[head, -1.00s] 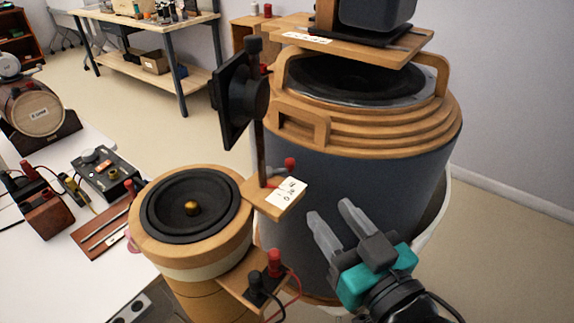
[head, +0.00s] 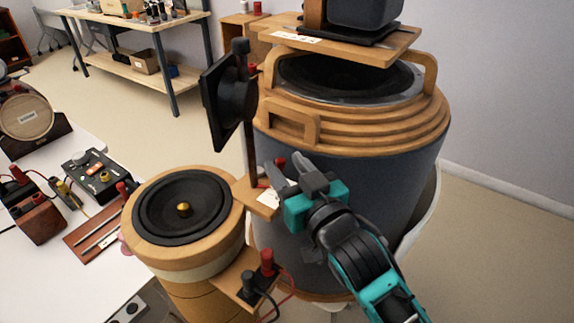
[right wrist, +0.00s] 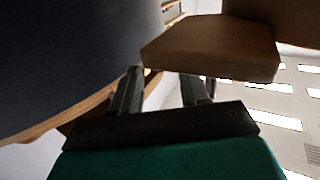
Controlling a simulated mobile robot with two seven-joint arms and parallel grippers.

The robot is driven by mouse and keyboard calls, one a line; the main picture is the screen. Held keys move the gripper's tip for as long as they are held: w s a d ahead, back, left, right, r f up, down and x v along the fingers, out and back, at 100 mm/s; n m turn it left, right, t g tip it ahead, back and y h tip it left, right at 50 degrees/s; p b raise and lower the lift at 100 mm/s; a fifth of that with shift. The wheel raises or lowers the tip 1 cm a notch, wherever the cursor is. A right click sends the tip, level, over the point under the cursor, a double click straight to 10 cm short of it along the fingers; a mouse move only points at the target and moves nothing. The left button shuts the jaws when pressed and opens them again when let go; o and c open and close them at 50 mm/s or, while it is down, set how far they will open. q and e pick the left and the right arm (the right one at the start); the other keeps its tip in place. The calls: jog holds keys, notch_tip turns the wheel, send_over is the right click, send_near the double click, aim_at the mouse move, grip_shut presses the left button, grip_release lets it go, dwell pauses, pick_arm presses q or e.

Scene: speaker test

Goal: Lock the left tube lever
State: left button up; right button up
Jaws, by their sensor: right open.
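The left tube (head: 140,228) is a wooden cylinder with a black speaker cone and a brass centre. A wooden bracket (head: 240,190) juts from its right side, with a dark post rising from it. A small red-knobbed lever (head: 280,161) shows at this bracket, its lower part hidden behind my right gripper. My right gripper (head: 287,172) is open at the bracket's right end, close to the lever; contact cannot be told. In the right wrist view, a wooden block (right wrist: 210,50) lies just beyond the open fingers (right wrist: 162,90); the lever is not visible there. My left gripper is not in view.
A large dark drum (head: 345,180) with wooden rings stands right behind my gripper. A black square panel (head: 228,98) is on the post. Red and black terminals (head: 258,274) with wires sit low in front. A white table (head: 60,265) with instruments is at left.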

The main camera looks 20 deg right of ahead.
jog(key=shift+w, duration=0.3)
jog(key=shift+c, duration=0.3)
grip_shut()
